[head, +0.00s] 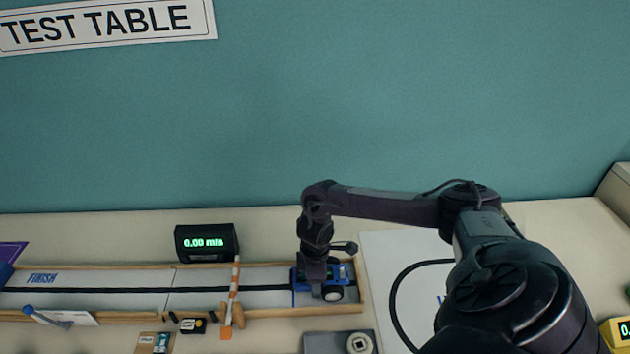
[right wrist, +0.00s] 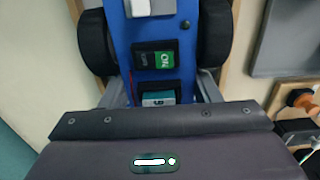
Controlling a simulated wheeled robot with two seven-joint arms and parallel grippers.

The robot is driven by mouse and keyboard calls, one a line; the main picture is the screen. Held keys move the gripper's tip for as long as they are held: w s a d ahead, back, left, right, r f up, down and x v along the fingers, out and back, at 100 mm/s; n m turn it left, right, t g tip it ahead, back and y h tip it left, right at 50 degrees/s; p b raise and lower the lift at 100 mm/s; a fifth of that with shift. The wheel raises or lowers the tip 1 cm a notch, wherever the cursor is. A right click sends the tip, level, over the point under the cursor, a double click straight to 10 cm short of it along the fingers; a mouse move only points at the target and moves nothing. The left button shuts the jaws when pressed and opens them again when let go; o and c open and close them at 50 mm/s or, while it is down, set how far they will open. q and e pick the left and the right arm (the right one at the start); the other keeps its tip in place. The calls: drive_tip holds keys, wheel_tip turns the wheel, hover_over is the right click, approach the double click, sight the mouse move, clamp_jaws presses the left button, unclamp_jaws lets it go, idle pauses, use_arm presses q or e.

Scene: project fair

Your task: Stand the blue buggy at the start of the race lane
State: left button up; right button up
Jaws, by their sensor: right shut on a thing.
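The blue buggy (head: 338,283) is at the right end of the race lane (head: 215,276), between its wooden rails and beside a blue cross line. I cannot tell whether its wheels touch the lane. My right gripper (head: 314,288) reaches down onto it and covers part of it. In the right wrist view the buggy's blue body (right wrist: 185,40) sits between the grey fingers of my right gripper (right wrist: 162,88), with black wheels on both sides and a green ON switch showing. The fingertips are partly hidden. My left gripper is not in view.
An orange-and-white striped pole (head: 235,293) lies across the lane left of the buggy. A black speed display (head: 206,242) reading 0.00 m/s stands behind the lane. A grey tray (head: 325,341) is in front, and a white board (head: 383,249) lies to the right.

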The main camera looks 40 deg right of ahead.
drive_tip(key=o, duration=0.9)
drive_tip(key=shift+r, duration=0.1)
wheel_tip(320, 180, up, 8)
drive_tip(key=shift+f, duration=0.2)
